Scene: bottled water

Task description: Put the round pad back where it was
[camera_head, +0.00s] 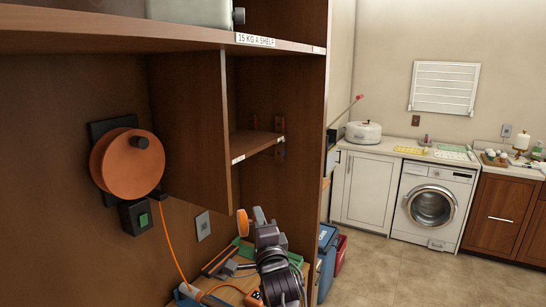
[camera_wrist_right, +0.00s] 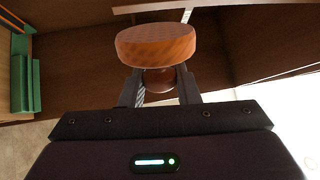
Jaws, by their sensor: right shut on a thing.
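The round pad (camera_wrist_right: 155,43) is an orange disc with a smaller brown knob behind it. In the right wrist view my right gripper (camera_wrist_right: 160,82) is shut on this knob, with a dark finger on each side. In the head view the pad (camera_head: 242,222) shows nearly edge-on at the left of my right gripper (camera_head: 257,217). It is held up above the bench at the bottom of the wooden cabinet, apart from the surfaces around it. My left gripper is out of view.
An orange cord reel (camera_head: 128,165) hangs on the cabinet's left wall, its cord running down to the bench. A small shelf (camera_head: 254,146) and an upper shelf (camera_head: 120,33) jut out above. Several tools lie on the bench. A blue bin (camera_head: 326,250) stands right of it.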

